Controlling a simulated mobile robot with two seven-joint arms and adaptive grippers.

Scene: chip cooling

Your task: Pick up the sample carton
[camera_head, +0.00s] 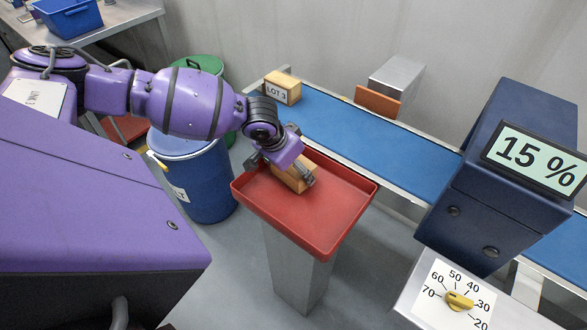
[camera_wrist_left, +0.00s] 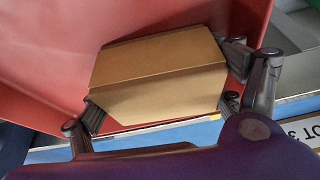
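The sample carton (camera_head: 291,178), a tan box, lies in the red tray (camera_head: 340,227), towards its back left. My left gripper (camera_head: 284,171) is over it, pointing down, with one finger on each side. In the left wrist view the carton (camera_wrist_left: 160,75) fills nearly all the space between the fingertips (camera_wrist_left: 162,90). Whether the fingers press on it or stand just clear I cannot tell. The carton's underside is hidden, and I see no clear gap under it. My right gripper is not in view.
The tray tops a grey pedestal (camera_head: 295,265) beside a blue conveyor (camera_head: 370,140). A LOT 3 carton (camera_head: 282,88) sits on the belt's far left. A dark blue machine (camera_head: 490,185) reading 15 % spans the belt; a yellow dial (camera_head: 459,300) is nearby. A blue drum (camera_head: 200,180) stands left.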

